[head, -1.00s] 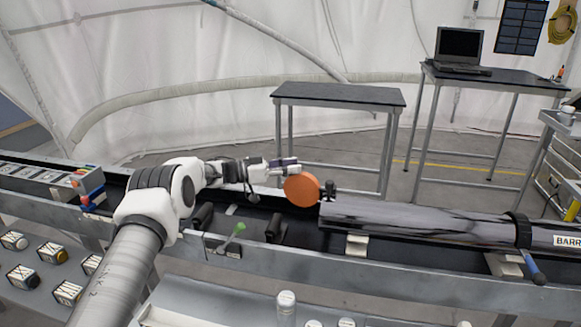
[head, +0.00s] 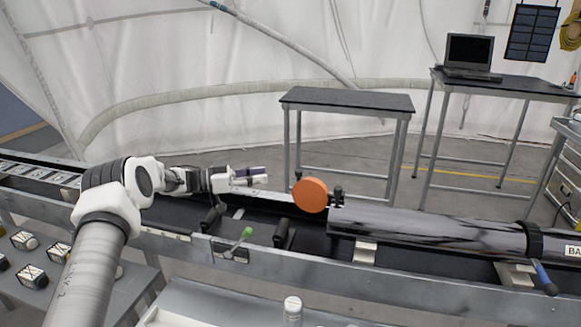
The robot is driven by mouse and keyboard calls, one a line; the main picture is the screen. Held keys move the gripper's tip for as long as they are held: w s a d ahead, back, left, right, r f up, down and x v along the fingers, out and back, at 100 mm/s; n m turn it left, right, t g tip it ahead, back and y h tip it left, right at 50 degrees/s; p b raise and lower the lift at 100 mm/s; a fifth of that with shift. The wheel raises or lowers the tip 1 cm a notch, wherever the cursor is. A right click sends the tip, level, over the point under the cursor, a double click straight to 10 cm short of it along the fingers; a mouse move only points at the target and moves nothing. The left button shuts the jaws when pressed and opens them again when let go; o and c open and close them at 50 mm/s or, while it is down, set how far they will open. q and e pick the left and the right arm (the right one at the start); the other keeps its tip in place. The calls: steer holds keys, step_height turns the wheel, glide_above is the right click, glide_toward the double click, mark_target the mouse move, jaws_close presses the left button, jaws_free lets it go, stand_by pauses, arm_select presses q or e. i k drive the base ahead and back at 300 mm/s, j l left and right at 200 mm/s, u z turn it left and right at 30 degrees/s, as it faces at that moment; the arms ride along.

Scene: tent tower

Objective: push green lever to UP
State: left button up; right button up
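The green lever (head: 246,233) stands on a small bracket on the front rail of the long trough, tilted to the upper right. My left gripper (head: 266,175) is above and behind the lever, pointing right, apart from it. Nothing shows in its fingers, and their gap cannot be made out. An orange disc (head: 310,195) at the end of a grey tube (head: 420,225) is to the right of the fingertips, with a gap between. My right gripper is not in view.
A blue-handled lever (head: 544,278) is on the rail at the right. Small boxes (head: 24,240) sit at the lower left. A dark empty table (head: 347,101) and a laptop table (head: 505,83) stand behind. Black rollers (head: 284,235) flank the green lever.

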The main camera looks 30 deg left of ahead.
mark_target(247, 232)
steer(key=k, duration=1)
